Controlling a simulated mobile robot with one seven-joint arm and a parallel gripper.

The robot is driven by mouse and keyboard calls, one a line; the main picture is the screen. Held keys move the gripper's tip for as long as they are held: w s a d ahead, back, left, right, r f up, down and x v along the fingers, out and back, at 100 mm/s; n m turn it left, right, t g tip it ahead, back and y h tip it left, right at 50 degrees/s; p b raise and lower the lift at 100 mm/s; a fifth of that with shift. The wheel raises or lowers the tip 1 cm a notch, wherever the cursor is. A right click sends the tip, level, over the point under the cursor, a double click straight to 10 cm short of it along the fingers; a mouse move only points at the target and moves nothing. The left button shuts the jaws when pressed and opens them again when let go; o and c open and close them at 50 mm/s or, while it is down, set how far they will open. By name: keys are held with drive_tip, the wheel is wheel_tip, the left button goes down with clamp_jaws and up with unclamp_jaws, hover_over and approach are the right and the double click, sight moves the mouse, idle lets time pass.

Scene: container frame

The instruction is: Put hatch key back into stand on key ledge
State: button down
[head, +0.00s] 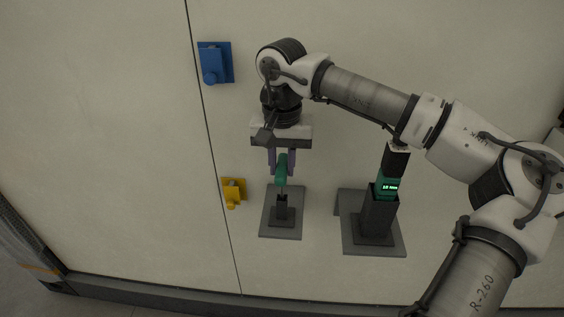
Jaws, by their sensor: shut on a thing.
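The hatch key (281,172) has a green handle and a thin dark shaft pointing down. The stand (282,208) is a small dark block on a grey plate, the key ledge (270,228), on the pale wall. The key is upright above the stand, and its shaft tip meets or overlaps the stand's top in this view. I cannot tell how far the shaft is inside it.
To the right, a green and black device with a lit display (387,187) stands in a dark holder (377,218) on another grey plate (398,245). A blue latch (222,62) and a yellow latch (233,187) are on the wall to the left. A vertical seam runs beside them.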

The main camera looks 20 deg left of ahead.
drive_tip(key=shift+f+b, duration=0.95)
drive_tip(key=shift+f, duration=0.35)
idle(0.9)
drive_tip(key=c, duration=1.2)
unclamp_jaws()
drive_tip(key=shift+o, duration=0.2)
wheel_tip(320, 180, up, 14)
drive_tip(key=b, duration=0.1)
drive_tip(key=shift+b, duration=0.35)
wheel_tip(320, 180, up, 6)
drive_tip(key=p, duration=0.7)
drive_tip(key=shift+f, duration=0.1)
